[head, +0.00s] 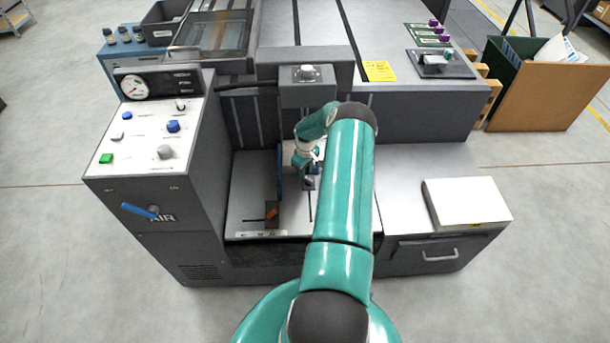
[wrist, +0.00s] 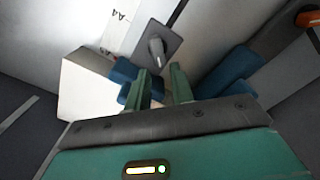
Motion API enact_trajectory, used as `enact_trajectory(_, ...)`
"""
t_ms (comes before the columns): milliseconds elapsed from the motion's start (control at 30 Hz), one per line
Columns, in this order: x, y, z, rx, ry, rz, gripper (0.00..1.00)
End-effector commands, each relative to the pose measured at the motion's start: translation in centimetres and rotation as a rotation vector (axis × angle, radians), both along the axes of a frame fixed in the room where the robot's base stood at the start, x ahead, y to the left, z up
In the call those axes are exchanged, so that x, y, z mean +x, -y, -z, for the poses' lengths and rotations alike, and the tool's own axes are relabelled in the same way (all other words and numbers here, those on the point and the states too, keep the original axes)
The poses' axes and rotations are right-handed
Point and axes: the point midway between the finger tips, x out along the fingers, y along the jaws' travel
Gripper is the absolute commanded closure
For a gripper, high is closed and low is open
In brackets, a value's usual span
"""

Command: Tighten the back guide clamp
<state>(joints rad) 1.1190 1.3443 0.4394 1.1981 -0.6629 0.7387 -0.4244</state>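A dark grey clamp block with a light grey lever knob (wrist: 157,47) sits beside a slot and a scale marked A4 in the wrist view. It looks like the back guide clamp. In the head view a small dark block (head: 308,183) shows just below my gripper (head: 307,170). In the wrist view my gripper (wrist: 161,80) has its two green fingers apart with nothing between them. The fingertips are close to the knob, which lies just beyond them; I cannot tell whether they touch. A second clamp with an orange lever (head: 271,214) stands at the front left of the bed.
A blue guide plate (head: 280,172) stands upright left of my gripper. Blue parts (wrist: 230,75) flank the fingers in the wrist view. The control panel (head: 150,130) rises at left, and a white box (head: 466,200) lies on the right shelf.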

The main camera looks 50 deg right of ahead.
Motion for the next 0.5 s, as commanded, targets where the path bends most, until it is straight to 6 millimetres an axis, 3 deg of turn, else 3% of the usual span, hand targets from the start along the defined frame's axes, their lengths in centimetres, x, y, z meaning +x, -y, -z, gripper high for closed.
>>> enact_trajectory(200,0.2,-0.1,2.7,0.0,0.0,-0.002,0.76)
enact_trajectory(500,0.2,0.0,3.1,-0.001,0.001,-0.001,0.76)
